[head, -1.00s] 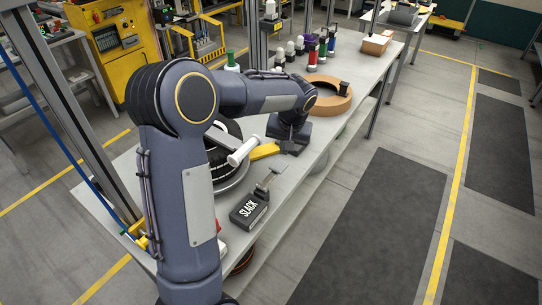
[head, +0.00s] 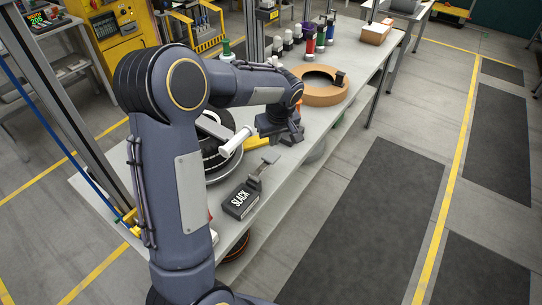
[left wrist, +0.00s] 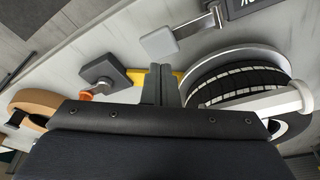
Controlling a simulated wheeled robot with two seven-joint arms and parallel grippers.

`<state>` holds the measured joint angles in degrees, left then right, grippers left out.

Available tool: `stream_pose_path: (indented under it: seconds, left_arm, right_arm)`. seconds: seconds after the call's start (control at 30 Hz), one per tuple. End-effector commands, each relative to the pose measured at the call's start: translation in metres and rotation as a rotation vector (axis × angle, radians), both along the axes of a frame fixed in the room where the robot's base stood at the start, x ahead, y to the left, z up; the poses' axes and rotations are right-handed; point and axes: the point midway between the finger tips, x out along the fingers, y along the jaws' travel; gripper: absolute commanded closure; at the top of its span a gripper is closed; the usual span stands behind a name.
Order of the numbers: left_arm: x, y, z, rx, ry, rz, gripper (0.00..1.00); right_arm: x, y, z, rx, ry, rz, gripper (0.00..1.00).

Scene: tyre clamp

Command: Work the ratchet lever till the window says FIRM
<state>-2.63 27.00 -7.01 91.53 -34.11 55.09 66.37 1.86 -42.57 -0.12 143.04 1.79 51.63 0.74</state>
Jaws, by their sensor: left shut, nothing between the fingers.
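The clamp's dark window box (head: 241,200) reads SLACK on the near bench edge; a grey flag-like plate (head: 270,157) stands on a stem beside it. The round black tyre (head: 216,158) lies in a metal ring, partly behind my arm. A grey lever with a white cylindrical grip (head: 233,140) reaches over the tyre; the grip also shows in the left wrist view (left wrist: 300,97). A yellow bar (head: 256,150) runs from the tyre towards a dark block (left wrist: 103,70). My left gripper (left wrist: 161,84) is shut and empty over the yellow bar, apart from the white grip. My right gripper is out of view.
A large orange-brown ring (head: 325,96) lies further along the bench, with several coloured bottles (head: 310,45) behind it and a cardboard box (head: 375,34) at the far end. A grey post stands at the left. Floor on the right is clear.

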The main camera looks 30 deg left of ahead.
Motion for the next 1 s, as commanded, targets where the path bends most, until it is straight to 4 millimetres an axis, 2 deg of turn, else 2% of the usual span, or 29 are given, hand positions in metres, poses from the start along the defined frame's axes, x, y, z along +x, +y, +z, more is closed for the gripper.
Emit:
stream_pose_path:
  seconds: [0.3,0.5,1.0]
  left_arm:
    - [0.005,0.007,-0.04,0.0,0.003,0.0,1.0]
    - [0.009,0.011,-0.058,0.0,0.0,0.0,1.0]
    - [0.009,0.012,-0.065,0.0,0.0,-0.001,1.0]
  right_arm:
    - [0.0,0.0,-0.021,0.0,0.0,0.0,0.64]
    - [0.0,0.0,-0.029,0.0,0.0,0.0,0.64]
    - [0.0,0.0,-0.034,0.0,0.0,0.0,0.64]
